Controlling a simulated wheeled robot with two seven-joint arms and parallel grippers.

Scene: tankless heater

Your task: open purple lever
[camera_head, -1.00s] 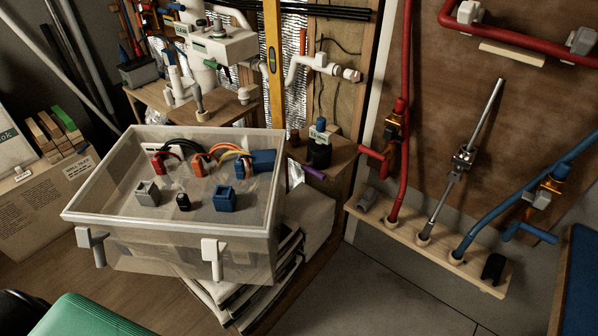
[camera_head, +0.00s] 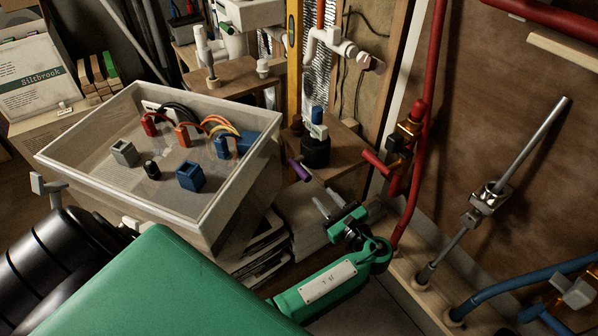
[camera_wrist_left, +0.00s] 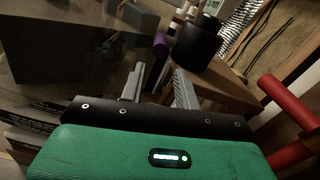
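The purple lever (camera_head: 299,171) is a short purple handle beside a black round fitting (camera_head: 315,151) at the edge of a wooden stand. It also shows in the left wrist view (camera_wrist_left: 160,46), at the upper middle. My left gripper (camera_head: 328,199) is just below and right of the lever in the head view. Its two grey fingers are apart with nothing between them. In the left wrist view the lever lies beyond the gap between the fingertips (camera_wrist_left: 158,72), not touching them as far as I can see. My right gripper is out of view.
A clear bin (camera_head: 110,195) with connectors stands left of the lever. A red pipe (camera_head: 421,150) with a red lever (camera_head: 377,164) is close on the right. A grey pipe (camera_head: 530,145) and a blue pipe (camera_head: 520,290) are farther right.

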